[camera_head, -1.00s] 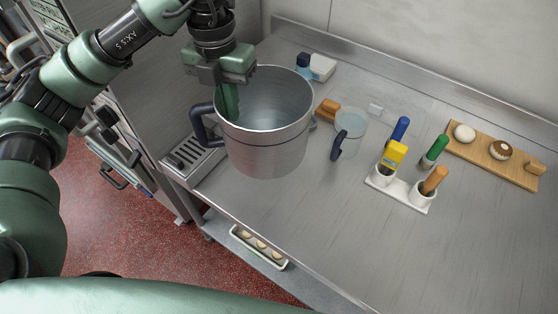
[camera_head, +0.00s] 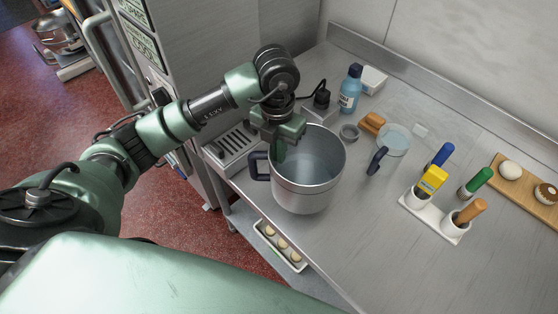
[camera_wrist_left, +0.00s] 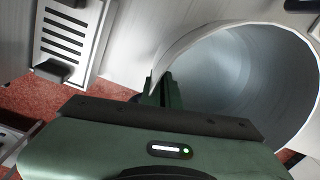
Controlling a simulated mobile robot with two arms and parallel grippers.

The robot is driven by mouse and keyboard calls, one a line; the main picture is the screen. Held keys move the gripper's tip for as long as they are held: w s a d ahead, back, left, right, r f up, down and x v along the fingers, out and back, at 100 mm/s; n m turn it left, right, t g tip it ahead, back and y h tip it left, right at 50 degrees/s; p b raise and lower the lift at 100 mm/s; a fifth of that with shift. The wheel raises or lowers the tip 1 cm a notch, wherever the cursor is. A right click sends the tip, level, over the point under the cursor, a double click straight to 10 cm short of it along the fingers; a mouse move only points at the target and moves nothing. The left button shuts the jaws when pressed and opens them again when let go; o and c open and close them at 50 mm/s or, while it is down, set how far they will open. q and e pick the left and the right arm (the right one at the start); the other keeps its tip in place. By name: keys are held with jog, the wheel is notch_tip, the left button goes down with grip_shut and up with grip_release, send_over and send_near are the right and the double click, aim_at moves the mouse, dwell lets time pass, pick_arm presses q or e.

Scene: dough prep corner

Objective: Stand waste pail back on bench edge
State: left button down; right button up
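The waste pail (camera_head: 308,190) is a grey metal bucket with a dark handle (camera_head: 260,166) on its left side. It is upright over the bench (camera_head: 345,235), close to the front edge; I cannot tell if its base touches the top. My left gripper (camera_head: 280,150) is at the pail's left rim, pointing down, with a finger inside the mouth. In the left wrist view the fingers (camera_wrist_left: 163,92) close on the rim of the pail (camera_wrist_left: 240,75), which looks empty. My right gripper is out of view.
A brush holder (camera_head: 432,222) and a wooden board (camera_head: 530,196) stand to the right. A slotted tray (camera_head: 232,147) lies left. The bench front right is clear.

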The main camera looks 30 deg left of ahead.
aim_at(295, 170)
pick_arm(q)
notch_tip(295, 170, down, 4)
jog(key=shift+w+f+p, duration=0.15)
jog(key=shift+f+p, duration=0.05)
jog(key=shift+p, duration=0.35)
jog(key=shift+f, duration=0.15)
jog(key=shift+f, duration=0.1)
jog(key=shift+f, duration=0.15)
jog(key=c, duration=1.7)
grip_release()
